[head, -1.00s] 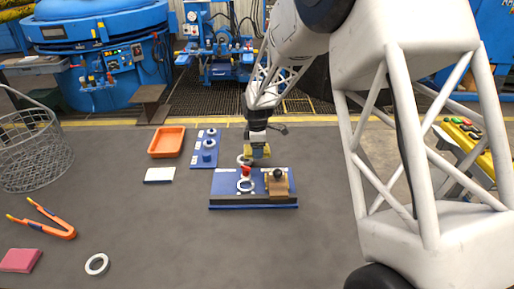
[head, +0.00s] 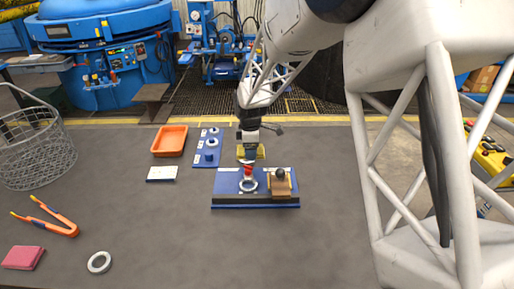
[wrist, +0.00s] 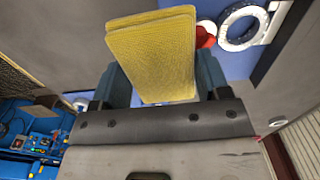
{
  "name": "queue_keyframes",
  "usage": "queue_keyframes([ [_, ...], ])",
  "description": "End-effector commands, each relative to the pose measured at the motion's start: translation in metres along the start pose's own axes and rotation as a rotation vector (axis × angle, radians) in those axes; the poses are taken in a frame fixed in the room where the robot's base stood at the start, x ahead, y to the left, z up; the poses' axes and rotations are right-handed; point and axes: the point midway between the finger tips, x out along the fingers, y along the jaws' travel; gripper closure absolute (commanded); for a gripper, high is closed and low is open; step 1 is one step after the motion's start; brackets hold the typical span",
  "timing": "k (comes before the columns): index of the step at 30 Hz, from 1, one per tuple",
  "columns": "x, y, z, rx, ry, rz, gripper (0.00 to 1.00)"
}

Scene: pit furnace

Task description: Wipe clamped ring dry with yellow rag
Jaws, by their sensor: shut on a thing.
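My gripper (head: 249,152) is shut on the folded yellow rag (head: 257,153). The rag also shows large between the blue fingers in the wrist view (wrist: 150,50). The clamped ring (head: 248,185) is pale metal and lies on the blue fixture board (head: 228,183), just in front of the gripper. It also shows at the upper right of the wrist view (wrist: 223,36), apart from the rag. The red clamp part (head: 247,171) is at the ring's far side, and in the wrist view (wrist: 206,33) it sits close beside the rag.
A wooden block with a black knob (head: 281,186) stands right of the ring. A blue rack with rings (head: 201,161), an orange tray (head: 170,141) and a white-topped pad (head: 162,174) lie left. Tongs (head: 58,224), a pink block (head: 22,258), a loose ring (head: 99,262) and a wire basket (head: 35,150) are farther left.

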Motion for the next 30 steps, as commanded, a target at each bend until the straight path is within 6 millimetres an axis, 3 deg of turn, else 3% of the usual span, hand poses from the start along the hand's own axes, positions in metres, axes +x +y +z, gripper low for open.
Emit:
queue_keyframes([
  [9, -0.033, -0.057, -0.04, 0.011, 0.001, 0.002, 0.5],
  [15, -0.047, -0.086, -0.055, 0.019, 0.001, 0.001, 0.5],
  [21, -0.052, -0.1, -0.062, 0.024, 0.0, 0.0, 0.5],
  [30, -0.053, -0.102, -0.062, 0.025, 0.0, 0.0, 0.5],
])
